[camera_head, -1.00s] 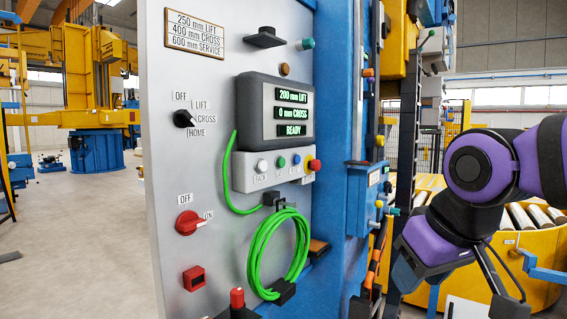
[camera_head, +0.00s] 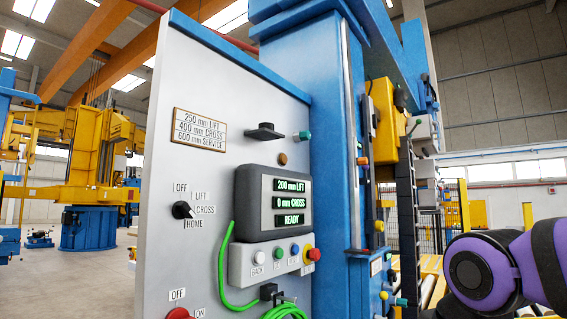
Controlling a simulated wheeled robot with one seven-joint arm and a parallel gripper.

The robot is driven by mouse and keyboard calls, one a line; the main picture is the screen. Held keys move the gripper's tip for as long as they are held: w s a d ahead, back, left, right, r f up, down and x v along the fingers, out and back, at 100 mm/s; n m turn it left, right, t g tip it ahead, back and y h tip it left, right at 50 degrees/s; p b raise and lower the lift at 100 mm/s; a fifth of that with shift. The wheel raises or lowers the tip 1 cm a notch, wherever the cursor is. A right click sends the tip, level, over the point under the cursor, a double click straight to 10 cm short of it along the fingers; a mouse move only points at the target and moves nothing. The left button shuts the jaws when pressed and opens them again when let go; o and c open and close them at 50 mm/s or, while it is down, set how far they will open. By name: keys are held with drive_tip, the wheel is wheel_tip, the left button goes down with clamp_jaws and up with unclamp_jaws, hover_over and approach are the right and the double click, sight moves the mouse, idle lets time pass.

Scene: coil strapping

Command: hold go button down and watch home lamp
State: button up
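A grey control box (camera_head: 265,180) hangs on the pale panel; its display reads 200 mm LIFT, 0 mm CROSS and READY. Below it is a button strip (camera_head: 240,267) with a white button (camera_head: 258,257) marked BACK, a green button (camera_head: 279,253), a blue button (camera_head: 294,249) and a red button (camera_head: 313,254) on yellow. The other labels are too small to read, so I cannot tell which is go. A dull amber round lamp (camera_head: 282,159) sits above the box; no home label shows on it. My purple arm is at the lower right, apart from the panel. My gripper is out of view.
A selector knob (camera_head: 182,210) has OFF, LIFT, CROSS and HOME marks. A red switch (camera_head: 179,314) is cut by the bottom edge. A green cable (camera_head: 224,275) hangs below the box. A blue column (camera_head: 335,150) stands beside the panel.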

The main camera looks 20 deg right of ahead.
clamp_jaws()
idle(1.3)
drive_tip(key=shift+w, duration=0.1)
